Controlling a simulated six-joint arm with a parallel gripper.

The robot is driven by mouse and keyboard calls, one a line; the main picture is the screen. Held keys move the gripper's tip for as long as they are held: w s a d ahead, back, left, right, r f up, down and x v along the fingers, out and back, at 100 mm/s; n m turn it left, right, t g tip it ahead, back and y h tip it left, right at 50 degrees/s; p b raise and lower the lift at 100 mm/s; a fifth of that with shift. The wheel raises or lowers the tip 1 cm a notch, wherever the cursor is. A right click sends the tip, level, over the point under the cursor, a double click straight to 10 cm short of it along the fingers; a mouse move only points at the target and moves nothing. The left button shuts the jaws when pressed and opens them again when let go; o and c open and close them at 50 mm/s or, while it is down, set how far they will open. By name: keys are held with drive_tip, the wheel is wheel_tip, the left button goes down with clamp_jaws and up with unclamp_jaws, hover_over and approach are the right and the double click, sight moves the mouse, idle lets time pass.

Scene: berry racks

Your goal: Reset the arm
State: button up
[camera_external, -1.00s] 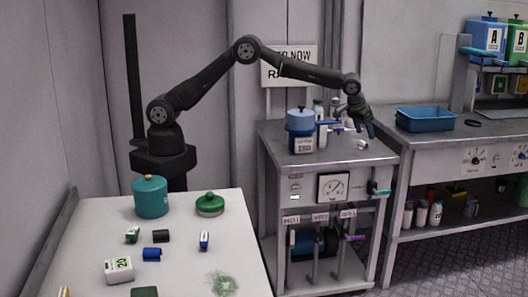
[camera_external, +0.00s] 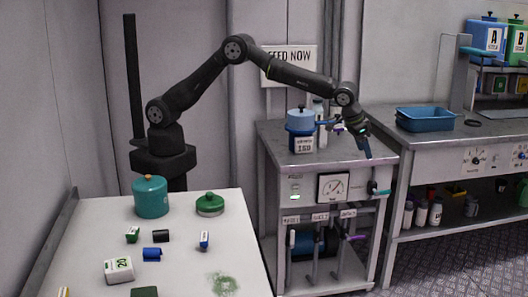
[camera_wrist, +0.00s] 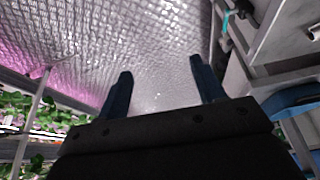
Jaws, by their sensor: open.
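My gripper (camera_external: 363,143) hangs at the right end of the metal cart (camera_external: 285,139), pointing down and to the right. It looks empty. In the wrist view my gripper (camera_wrist: 159,68) shows two dark blue fingers spread well apart, with nothing between them and textured floor beyond. My arm is raised and bent, reaching right from its base over the cart.
A blue tray (camera_external: 425,119) lies on the right bench. The white table (camera_external: 185,225) at front left holds a teal canister (camera_external: 150,197), a green lid (camera_external: 210,205) and several small items.

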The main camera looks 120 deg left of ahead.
drive_tip(key=w+d+m+t+h, duration=0.1)
drive_tip(key=d+m, duration=0.4)
drive_tip(key=d, duration=2.3)
drive_tip(key=shift+w+r+h, duration=0.15)
drive_tip(key=shift+r+h, duration=0.05)
drive_tip(key=shift+h, duration=0.1)
